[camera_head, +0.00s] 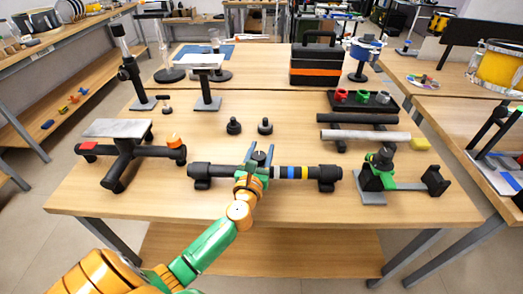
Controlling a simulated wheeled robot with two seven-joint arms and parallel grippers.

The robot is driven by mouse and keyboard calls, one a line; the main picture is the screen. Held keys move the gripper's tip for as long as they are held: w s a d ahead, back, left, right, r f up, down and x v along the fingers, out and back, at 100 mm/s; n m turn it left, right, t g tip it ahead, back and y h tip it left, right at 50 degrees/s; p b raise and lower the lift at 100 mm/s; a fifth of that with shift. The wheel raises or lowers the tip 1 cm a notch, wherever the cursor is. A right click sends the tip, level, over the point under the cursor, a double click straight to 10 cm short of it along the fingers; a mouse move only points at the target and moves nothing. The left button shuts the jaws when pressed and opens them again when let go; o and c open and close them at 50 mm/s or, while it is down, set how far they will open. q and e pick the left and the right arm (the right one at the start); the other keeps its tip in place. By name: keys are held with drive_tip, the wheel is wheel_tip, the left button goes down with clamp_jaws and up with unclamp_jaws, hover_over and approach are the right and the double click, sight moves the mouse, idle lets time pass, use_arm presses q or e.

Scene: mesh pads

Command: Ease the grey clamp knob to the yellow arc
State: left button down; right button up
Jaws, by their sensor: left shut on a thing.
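My left gripper (258,168) reaches up from the lower left to a black horizontal bar (222,171) near the table's front edge. Its green fingers are shut on the grey clamp knob (260,157), which sits at the middle of the bar and is partly hidden by the fingers. My right gripper is not in view.
A black stand with a grey plate (118,128) stands on the left. A green and black clamp fixture (380,172) stands close on the right. Two small black knobs (234,126) stand behind the bar. A grey rod (366,135) lies behind right.

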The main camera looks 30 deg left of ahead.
use_arm(q)
drive_tip(key=n+g+y, duration=0.1)
drive_tip(key=n+y, duration=0.1)
drive_tip(key=y, duration=0.1)
drive_tip(key=n+g+y+b, duration=0.1)
drive_tip(key=shift+s+a+f+g+y, duration=0.1)
drive_tip(key=shift+s+a+g+y, duration=0.05)
drive_tip(key=shift+a+g+y, duration=0.15)
drive_tip(key=n+g+y, duration=0.1)
drive_tip(key=n+g+y+b, duration=0.1)
drive_tip(key=n+g+y, duration=0.1)
drive_tip(key=shift+s+a+f, duration=0.1)
drive_tip(key=shift+s+a, duration=0.1)
drive_tip(key=shift+a, duration=0.05)
drive_tip(key=n+g+y+b, duration=0.1)
drive_tip(key=g+b, duration=0.1)
drive_tip(key=s+n+g+y+b, duration=0.1)
drive_tip(key=n+g+b, duration=0.1)
drive_tip(key=g, duration=0.1)
drive_tip(key=n+g+y+b, duration=0.1)
drive_tip(key=n+g+b, duration=0.1)
drive_tip(key=b, duration=0.1)
drive_tip(key=shift+s+a+y, duration=0.15)
drive_tip(key=shift+a+y, duration=0.15)
drive_tip(key=shift+s+n+g+b, duration=0.15)
drive_tip(key=shift+n+g+b, duration=0.65)
drive_tip(key=shift+g, duration=0.4)
drive_tip(key=shift+c, duration=1.5)
unclamp_jaws()
drive_tip(key=shift+a, duration=0.1)
